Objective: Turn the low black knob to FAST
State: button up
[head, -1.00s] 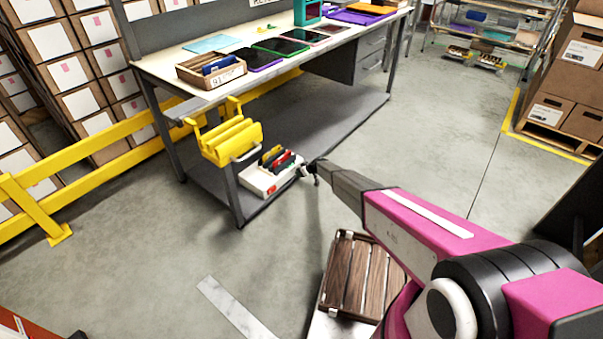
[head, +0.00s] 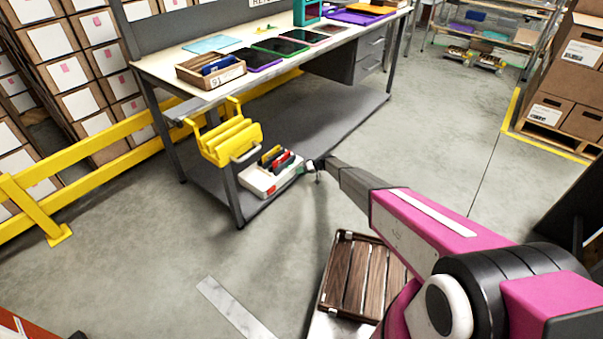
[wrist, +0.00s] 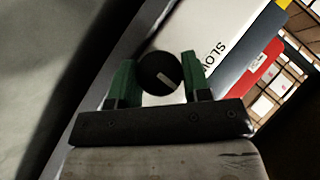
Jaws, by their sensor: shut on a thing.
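The low black knob (wrist: 158,73) shows in the wrist view as a round dark disc with a pale pointer line. The line slants down and to the right in that picture. My gripper (wrist: 158,78) has its two green fingers on either side of the knob, shut on it. The knob sits on the white box (head: 258,183) on the lower shelf, and the word SLOW (wrist: 216,62) is printed beside it. No FAST label is readable. In the head view my gripper (head: 311,172) is at the box's right end, and the knob cannot be made out.
Red and dark flat items (head: 281,160) stand in the box's top. The bench top (head: 165,68) is above the lower shelf (head: 345,112). A slatted wooden crate (head: 352,275) is below my arm. Floor to the right is clear.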

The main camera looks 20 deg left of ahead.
jog(key=shift+w+f+m+g+y, duration=0.15)
jog(key=shift+w+m+g+y, duration=0.05)
jog(key=shift+m+g+y, duration=0.75)
jog(key=shift+s+m+g+y, duration=0.1)
jog(key=shift+m+g+y, duration=0.75)
jog(key=shift+m+y, duration=0.2)
jog(key=shift+d, duration=0.1)
jog(key=o, duration=0.9)
jog(key=shift+f, duration=0.1)
